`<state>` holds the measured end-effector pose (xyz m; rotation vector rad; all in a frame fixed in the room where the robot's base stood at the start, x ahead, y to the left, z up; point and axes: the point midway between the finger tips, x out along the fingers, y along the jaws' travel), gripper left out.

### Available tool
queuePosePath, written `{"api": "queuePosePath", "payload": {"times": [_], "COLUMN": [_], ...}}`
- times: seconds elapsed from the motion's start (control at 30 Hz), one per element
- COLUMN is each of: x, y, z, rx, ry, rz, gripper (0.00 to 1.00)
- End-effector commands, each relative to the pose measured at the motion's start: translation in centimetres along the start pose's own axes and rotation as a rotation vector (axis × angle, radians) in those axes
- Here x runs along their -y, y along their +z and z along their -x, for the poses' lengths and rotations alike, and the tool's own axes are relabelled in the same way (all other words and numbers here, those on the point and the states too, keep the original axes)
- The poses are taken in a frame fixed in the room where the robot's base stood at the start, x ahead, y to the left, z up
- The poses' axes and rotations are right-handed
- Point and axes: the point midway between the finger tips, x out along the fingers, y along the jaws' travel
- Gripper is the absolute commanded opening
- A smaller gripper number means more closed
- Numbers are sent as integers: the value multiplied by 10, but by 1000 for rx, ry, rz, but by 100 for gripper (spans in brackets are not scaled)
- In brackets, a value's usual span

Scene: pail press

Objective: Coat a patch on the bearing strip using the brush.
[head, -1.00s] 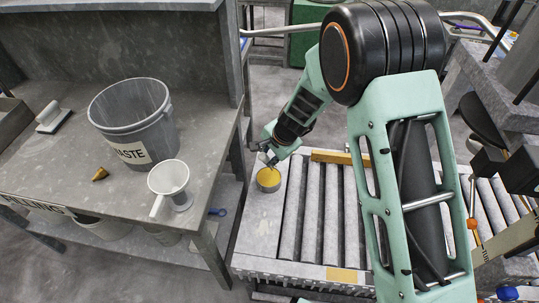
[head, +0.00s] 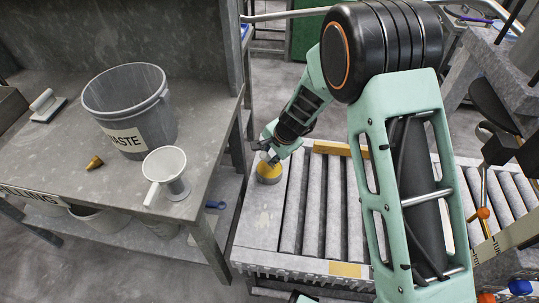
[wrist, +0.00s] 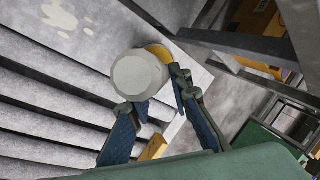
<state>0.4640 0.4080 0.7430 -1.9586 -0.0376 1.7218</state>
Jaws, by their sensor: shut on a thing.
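My gripper (head: 267,156) is at the left end of the roller conveyor, at a low grey tin with a yellow top (head: 268,174). In the wrist view my gripper (wrist: 160,92) is shut on a pale, round-ended thing (wrist: 138,76), seen end-on between the fingertips; it may be the brush's handle. Part of a yellow disc (wrist: 159,52) shows just behind it. The bristles are hidden, and I cannot tell whether they touch the yellow. I cannot surely make out the bearing strip.
The conveyor's rollers (head: 318,205) lie right of the tin. A yellow bar (head: 334,148) lies at their far side.

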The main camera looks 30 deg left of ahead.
Motion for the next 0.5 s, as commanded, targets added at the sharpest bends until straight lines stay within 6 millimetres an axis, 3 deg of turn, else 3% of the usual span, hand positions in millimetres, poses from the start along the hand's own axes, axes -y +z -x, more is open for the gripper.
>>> {"api": "queuePosePath", "payload": {"times": [0.5], "x": [-1], "y": [0], "z": [-3], "rx": [0], "ry": [0], "rz": [0], "gripper": [0]}}
